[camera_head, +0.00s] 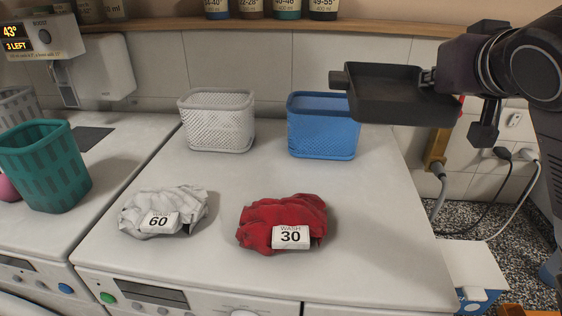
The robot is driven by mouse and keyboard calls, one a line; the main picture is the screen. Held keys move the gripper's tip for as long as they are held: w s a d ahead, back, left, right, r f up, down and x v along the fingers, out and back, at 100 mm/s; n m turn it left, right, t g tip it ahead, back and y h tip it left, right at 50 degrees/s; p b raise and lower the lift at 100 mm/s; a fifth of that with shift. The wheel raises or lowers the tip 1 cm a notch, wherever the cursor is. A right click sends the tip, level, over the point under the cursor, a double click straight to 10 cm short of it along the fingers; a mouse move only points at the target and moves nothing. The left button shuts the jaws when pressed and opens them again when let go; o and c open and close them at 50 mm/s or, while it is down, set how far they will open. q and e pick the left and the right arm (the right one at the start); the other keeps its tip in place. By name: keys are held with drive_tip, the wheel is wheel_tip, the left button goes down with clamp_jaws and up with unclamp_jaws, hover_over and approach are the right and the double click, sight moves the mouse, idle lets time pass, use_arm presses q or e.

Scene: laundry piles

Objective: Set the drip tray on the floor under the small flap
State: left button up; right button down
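The black drip tray (395,105) is a shallow rectangular pan with a short tab at its left end. It is held up in the air over the right end of the white machine top, in front of the blue basket. My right gripper (440,84) comes in from the right and is shut on the tray's right edge. The tray looks roughly level. The small flap cannot be made out; the machine's front is mostly out of sight below. My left gripper is not in view.
A white basket (218,122), a blue basket (323,135), a white laundry pile (165,207) and a red laundry pile (285,222) stand on the machine top (225,185). Speckled floor (505,258) shows at right, near a hose, cables and a white-blue box (472,268).

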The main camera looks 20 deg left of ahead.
drive_tip(key=shift+w+a+r, duration=0.1)
drive_tip(key=shift+w+r, duration=0.05)
drive_tip(key=shift+s+r, duration=0.15)
drive_tip(key=shift+s, duration=0.1)
drive_tip(key=shift+s+d+f, duration=0.3)
drive_tip(key=shift+s+f, duration=0.25)
drive_tip(key=shift+s, duration=0.05)
wheel_tip(320, 180, down, 4)
drive_tip(key=f, duration=0.1)
drive_tip(key=p, duration=0.2)
hover_over(402, 191)
wheel_tip(402, 191, down, 9)
drive_tip(key=shift+r, duration=0.15)
wheel_tip(402, 191, down, 5)
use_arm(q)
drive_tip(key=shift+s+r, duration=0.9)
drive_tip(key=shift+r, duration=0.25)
use_arm(e)
drive_tip(key=c, duration=2.2)
unclamp_jaws()
drive_tip(key=shift+o, duration=0.2)
